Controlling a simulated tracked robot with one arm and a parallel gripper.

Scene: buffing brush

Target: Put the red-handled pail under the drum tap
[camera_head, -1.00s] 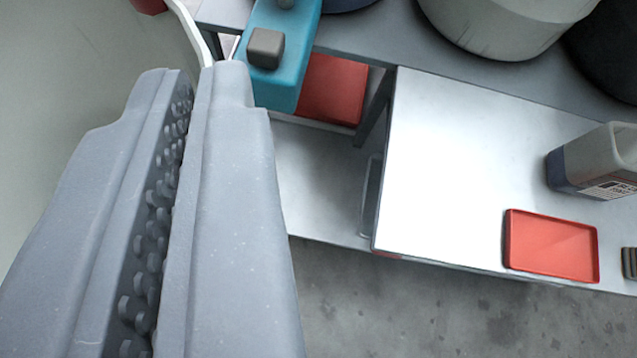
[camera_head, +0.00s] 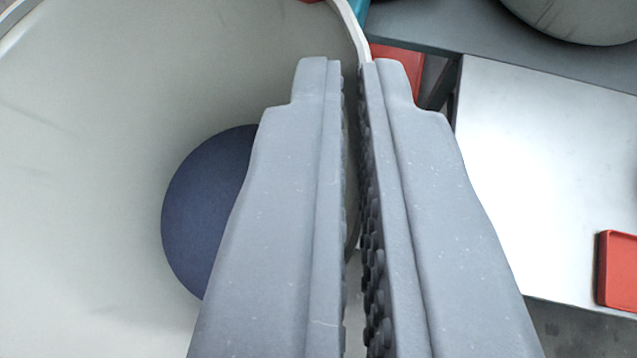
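The large off-white pail (camera_head: 90,130) fills the left of the view, seen from above into its open mouth. A dark blue disc (camera_head: 205,215) shows at its bottom, partly behind my gripper. A bit of red, likely the pail's handle grip (camera_head: 310,1), is cut off at the top edge. My gripper (camera_head: 352,62) is in the middle, its studded fingers close together. The pail's pale rim (camera_head: 348,22) runs down between them, and they look shut on it. I cannot make out the drum tap.
A grey bench (camera_head: 440,30) runs along the upper right with a pale rounded container (camera_head: 580,15) on it. A white-topped surface (camera_head: 530,150) is at the right, with a red tray (camera_head: 618,270) cut off by the edge. A sliver of teal (camera_head: 362,12) and a red item (camera_head: 402,62) show behind the fingertips.

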